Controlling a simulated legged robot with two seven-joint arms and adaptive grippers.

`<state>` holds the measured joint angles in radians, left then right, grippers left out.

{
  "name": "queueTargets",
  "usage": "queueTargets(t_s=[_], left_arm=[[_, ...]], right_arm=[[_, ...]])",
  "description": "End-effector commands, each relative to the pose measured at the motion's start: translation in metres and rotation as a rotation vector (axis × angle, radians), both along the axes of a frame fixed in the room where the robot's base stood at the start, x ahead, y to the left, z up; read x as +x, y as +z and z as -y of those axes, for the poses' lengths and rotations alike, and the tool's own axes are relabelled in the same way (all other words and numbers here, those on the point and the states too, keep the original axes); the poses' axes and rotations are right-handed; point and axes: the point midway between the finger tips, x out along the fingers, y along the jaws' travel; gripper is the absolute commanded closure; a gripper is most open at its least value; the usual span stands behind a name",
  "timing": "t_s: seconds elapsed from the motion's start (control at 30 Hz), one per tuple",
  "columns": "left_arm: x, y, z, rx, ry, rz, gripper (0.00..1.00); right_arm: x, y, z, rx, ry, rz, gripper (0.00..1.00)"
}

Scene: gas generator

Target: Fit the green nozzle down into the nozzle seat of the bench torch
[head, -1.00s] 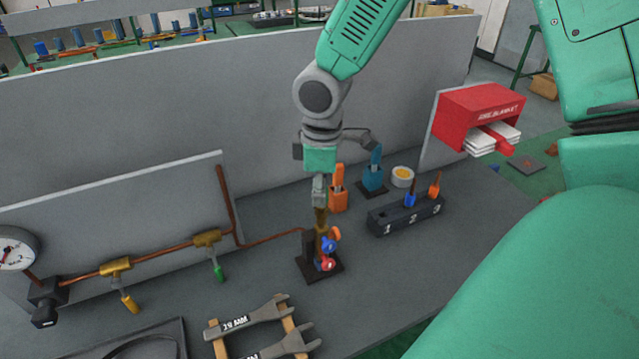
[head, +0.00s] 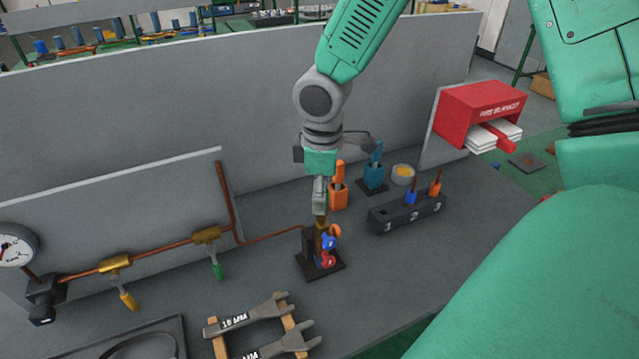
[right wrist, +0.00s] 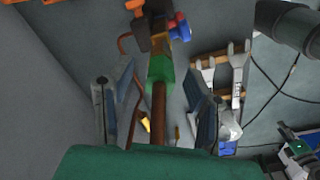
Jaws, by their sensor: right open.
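The bench torch (head: 322,262) stands on a dark base plate on the grey bench, with blue and red knobs on its front. My right gripper (head: 319,208) points straight down above it. In the right wrist view the gripper (right wrist: 152,105) is open, one finger on each side of the nozzle with gaps. The nozzle (right wrist: 160,72) has a green collar and a brown tube that runs back toward my palm. Its collar end meets the torch top; I cannot tell how deep it sits. In the head view fingers partly hide the nozzle (head: 320,222). My left gripper is not in view.
A numbered black rack (head: 405,215) holds a blue and an orange nozzle. Orange (head: 338,195) and blue (head: 374,180) holders stand behind. A copper pipe with valves (head: 115,263) and a gauge lies left. Wrenches (head: 250,317) lie in front. A red fire blanket box (head: 480,112) hangs right.

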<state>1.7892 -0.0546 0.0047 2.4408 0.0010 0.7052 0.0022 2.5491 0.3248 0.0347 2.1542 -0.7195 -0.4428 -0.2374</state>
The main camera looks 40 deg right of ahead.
Motion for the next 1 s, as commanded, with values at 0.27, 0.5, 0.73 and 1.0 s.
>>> queueTargets(t_s=[0.27, 0.5, 0.73, 1.0], left_arm=[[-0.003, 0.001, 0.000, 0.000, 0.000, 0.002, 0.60], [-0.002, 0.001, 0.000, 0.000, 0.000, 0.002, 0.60], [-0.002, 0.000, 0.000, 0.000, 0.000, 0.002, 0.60], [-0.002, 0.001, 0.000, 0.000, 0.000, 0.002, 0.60]], right_arm=[[0.000, 0.032, 0.000, 0.002, -0.001, 0.006, 0.55], [0.000, 0.084, 0.000, 0.002, -0.001, 0.006, 0.55], [-0.001, 0.113, 0.001, 0.001, -0.001, 0.001, 0.55], [-0.002, 0.118, 0.001, 0.001, 0.000, -0.001, 0.55]])
